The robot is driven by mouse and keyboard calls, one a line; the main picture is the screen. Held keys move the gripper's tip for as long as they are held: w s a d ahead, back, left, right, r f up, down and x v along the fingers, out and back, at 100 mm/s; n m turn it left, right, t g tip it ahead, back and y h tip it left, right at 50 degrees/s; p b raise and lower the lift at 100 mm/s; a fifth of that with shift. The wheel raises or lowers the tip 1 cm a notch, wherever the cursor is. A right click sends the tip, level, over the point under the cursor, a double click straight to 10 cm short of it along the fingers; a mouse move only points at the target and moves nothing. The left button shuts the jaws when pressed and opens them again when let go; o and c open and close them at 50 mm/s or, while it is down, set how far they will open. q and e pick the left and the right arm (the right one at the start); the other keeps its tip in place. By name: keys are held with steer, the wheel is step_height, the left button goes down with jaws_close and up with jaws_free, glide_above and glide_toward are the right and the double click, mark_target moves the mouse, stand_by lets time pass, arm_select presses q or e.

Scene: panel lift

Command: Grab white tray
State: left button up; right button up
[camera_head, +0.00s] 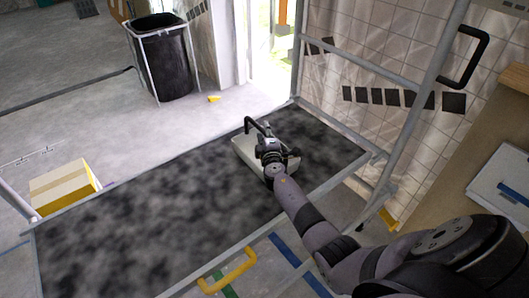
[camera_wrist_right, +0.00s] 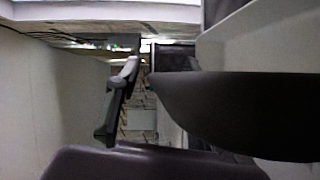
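The white tray (camera_head: 248,158) lies on the dark mottled panel top, near its far right part. My right gripper (camera_head: 268,146) is over the tray and covers part of it. The head view is too small to show whether the fingers touch the tray. In the right wrist view, a grey finger (camera_wrist_right: 121,100) and a large dark part (camera_wrist_right: 235,112) stand close to the camera. A pale surface (camera_wrist_right: 255,42) at the upper right may be the tray's wall. I cannot tell whether the fingers are shut on it. My left gripper is not in view.
The dark panel top (camera_head: 160,225) is bare to the left of the tray. Metal frame bars (camera_head: 365,68) rise behind it. A yellow handle (camera_head: 228,271) is at the front edge. A cardboard box (camera_head: 62,187) and a black bin (camera_head: 163,62) stand to the left.

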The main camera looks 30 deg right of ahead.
jaws_close()
stand_by(0.8)
